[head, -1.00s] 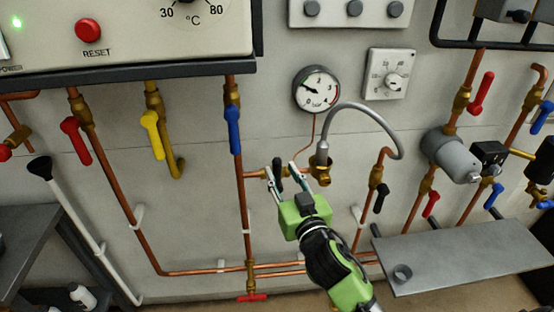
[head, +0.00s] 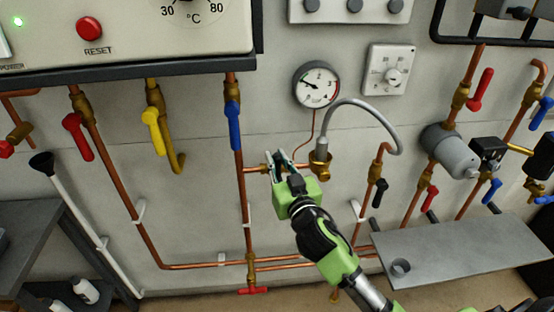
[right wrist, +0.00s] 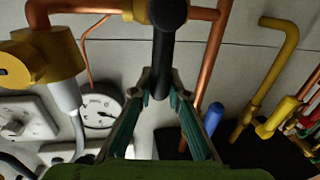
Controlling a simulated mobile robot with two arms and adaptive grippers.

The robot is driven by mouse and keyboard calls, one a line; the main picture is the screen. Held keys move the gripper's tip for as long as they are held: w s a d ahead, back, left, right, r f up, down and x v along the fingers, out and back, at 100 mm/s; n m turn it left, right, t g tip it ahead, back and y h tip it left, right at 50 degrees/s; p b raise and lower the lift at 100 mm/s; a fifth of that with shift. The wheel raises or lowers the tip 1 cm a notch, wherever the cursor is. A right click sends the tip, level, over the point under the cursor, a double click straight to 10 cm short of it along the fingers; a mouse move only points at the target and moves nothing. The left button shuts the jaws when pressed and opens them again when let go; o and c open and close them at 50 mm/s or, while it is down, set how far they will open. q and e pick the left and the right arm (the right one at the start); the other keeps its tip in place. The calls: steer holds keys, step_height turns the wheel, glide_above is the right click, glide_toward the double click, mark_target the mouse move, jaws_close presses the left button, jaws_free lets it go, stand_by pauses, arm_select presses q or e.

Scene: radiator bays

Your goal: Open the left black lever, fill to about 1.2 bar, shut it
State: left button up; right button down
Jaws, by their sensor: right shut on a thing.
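The left black lever (right wrist: 163,55) sits on a valve in the copper pipe, left of the brass hose fitting (head: 320,168). My right gripper (head: 280,160) is shut on this lever and hides most of it in the head view. In the right wrist view the fingers (right wrist: 160,88) pinch the lever's lower end from both sides. The round pressure gauge (head: 316,85) is above and to the right; it also shows in the right wrist view (right wrist: 98,111). Its needle is on the left part of the dial, too small to read exactly. My left gripper is not in view.
A grey hose (head: 388,128) arches from the fitting to the right pipe, which has another black lever (head: 380,193). A blue lever (head: 234,125) and a yellow lever (head: 153,131) hang to the left. A grey shelf (head: 460,252) juts out at lower right.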

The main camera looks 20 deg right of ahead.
steer(key=shift+w+a+r+n+p, duration=0.1)
steer(key=shift+w+a+n+p, duration=0.1)
steer(key=shift+a+n+p, duration=0.65)
steer(key=shift+w+a+f+n+g+p, duration=0.25)
steer(key=shift+a+n+p, duration=0.3)
steer(key=shift+n, duration=0.4)
steer(key=shift+w+a+f+n+g+p, duration=0.1)
steer(key=shift+a+f+n+g+p, duration=0.15)
steer(key=shift+a+f+n+p, duration=0.45)
steer(key=shift+d+r, duration=0.25)
steer(key=shift+r, duration=0.1)
steer(key=c, duration=1.9)
jaws_free()
steer(key=s, duration=0.4)
steer(key=s+a, duration=0.1)
steer(key=s, duration=0.3)
steer(key=s+r, duration=0.1)
steer(key=s, duration=0.3)
steer(key=shift+a, duration=0.15)
